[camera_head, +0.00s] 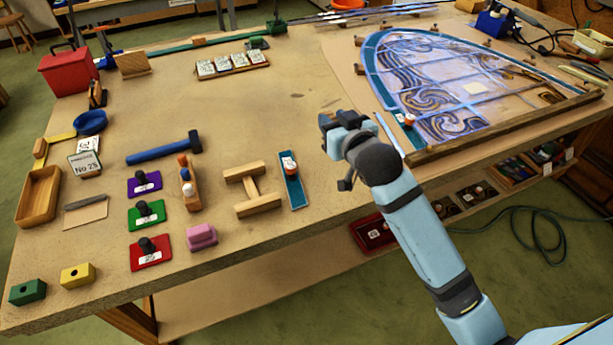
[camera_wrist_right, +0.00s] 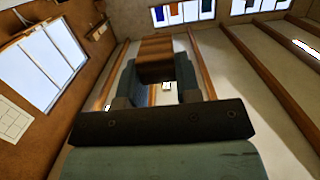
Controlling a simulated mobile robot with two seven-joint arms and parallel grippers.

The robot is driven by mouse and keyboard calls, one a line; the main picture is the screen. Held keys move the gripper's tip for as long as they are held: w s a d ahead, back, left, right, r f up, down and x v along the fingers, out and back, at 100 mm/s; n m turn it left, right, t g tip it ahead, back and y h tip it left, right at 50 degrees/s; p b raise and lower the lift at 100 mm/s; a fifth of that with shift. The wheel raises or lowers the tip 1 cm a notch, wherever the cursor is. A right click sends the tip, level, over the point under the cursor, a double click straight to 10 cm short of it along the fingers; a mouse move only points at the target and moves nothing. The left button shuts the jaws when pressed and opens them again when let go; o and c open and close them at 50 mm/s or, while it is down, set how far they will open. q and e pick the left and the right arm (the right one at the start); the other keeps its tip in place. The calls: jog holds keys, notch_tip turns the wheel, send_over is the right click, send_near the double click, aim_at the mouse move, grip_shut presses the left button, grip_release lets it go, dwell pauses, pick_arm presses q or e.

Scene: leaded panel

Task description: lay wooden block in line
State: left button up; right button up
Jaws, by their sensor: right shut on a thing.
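My right gripper (camera_head: 338,130) is over the table in the head view, just left of the leaded panel. In the right wrist view my right gripper (camera_wrist_right: 156,82) is shut on a brown wooden block (camera_wrist_right: 156,58), which juts out past the fingertips. The block cannot be made out in the head view. A green block (camera_head: 27,291) and a yellow block (camera_head: 78,275), each with a dark hole, lie apart near the table's front left corner. A pink block (camera_head: 202,236) lies farther right. My left gripper is not in view.
The leaded panel (camera_head: 440,80) lies at the right, with a wooden strip (camera_head: 500,127) along its near edge. A blue hammer (camera_head: 163,148), knobbed coloured plates (camera_head: 147,214) and a wooden H-shaped piece (camera_head: 252,190) lie on the left half. The table's middle (camera_head: 270,110) is bare.

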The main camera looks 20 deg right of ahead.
aim_at(328, 192)
notch_tip(328, 192, down, 20)
jog(key=shift+r+b, duration=0.2)
jog(key=shift+b, duration=0.2)
jog(key=o, duration=0.9)
jog(key=shift+f, duration=0.15)
